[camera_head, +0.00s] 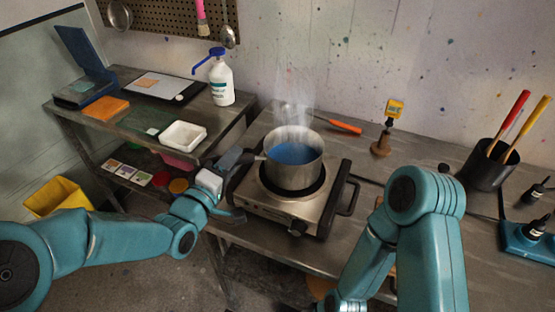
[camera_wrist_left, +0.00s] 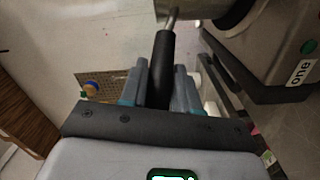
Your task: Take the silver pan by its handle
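The silver pan (camera_head: 309,165) holds blue liquid and stands on the hot plate, with steam rising above it. Its dark handle points left toward my left gripper (camera_head: 243,162). In the left wrist view the black pan handle (camera_wrist_left: 161,65) runs between the two grey fingers of my left gripper (camera_wrist_left: 160,85), which press close on both sides with no clear gap. Part of the silver pan's side (camera_wrist_left: 190,8) shows at the top there. My right arm comes in at the lower right; its gripper is out of the picture.
The hot plate (camera_head: 290,212) has a knob and side handle. A black pot with tools (camera_head: 485,167) stands right. An orange-handled tool (camera_head: 344,127) lies behind the pan.

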